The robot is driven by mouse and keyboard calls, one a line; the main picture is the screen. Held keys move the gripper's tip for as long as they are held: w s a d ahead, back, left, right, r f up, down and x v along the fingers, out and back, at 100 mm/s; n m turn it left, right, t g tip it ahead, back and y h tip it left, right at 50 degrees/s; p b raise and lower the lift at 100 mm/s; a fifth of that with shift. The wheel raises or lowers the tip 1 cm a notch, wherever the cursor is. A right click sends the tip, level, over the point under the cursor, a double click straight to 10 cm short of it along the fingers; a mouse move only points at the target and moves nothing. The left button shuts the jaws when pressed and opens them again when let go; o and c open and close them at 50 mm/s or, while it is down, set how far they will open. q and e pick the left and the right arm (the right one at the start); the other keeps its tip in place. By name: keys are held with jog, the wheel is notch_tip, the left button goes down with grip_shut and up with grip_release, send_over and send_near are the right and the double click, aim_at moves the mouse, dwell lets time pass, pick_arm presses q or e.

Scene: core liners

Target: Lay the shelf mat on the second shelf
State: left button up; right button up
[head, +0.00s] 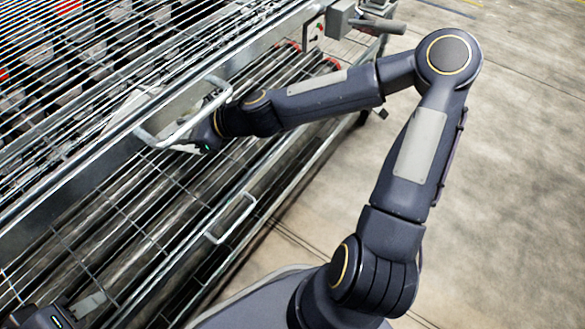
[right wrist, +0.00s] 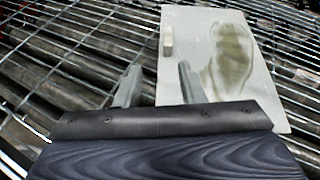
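A pale grey rectangular mat (right wrist: 205,90) with a greenish-brown stain and a small raised tab (right wrist: 168,40) lies over wire mesh in the right wrist view.
A wire-mesh rack (head: 130,215) holds long dark cylinders on its lower level. A white handle frame (head: 163,142) and a lower handle (head: 232,218) stick out from its front. Grey clamps (head: 345,20) stand at its far end. The concrete floor (head: 510,170) at right is clear.

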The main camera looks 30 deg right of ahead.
jog(key=s+n, duration=0.2)
jog(key=n, duration=0.1)
jog(key=s+n+g, duration=0.1)
jog(key=s+n, duration=0.1)
jog(key=n, duration=0.1)
jog(key=shift+s+f+g+h, duration=0.1)
jog(key=shift+f+g+h, duration=0.05)
jog(key=shift+g+h, duration=0.15)
jog(key=s+n, duration=0.1)
jog(key=n, duration=0.1)
jog(key=s+d+n+g+h, duration=0.1)
jog(key=s+n, duration=0.1)
jog(key=s+d+n, duration=0.1)
jog(key=s, duration=0.1)
jog(key=shift+d+n+h, duration=0.25)
jog(key=shift+n+h, duration=0.05)
jog(key=shift+n, duration=0.1)
jog(key=s+d+r+n+h, duration=0.1)
jog(key=s+d+n, duration=0.5)
jog(key=s, duration=0.3)
jog(key=s+d+r+n+g+h, duration=0.1)
jog(key=s+d+n+h, duration=0.1)
jog(key=s+d+n, duration=0.4)
jog(key=s, duration=0.3)
jog(key=shift+s+r, duration=0.15)
jog(key=shift+s, duration=0.25)
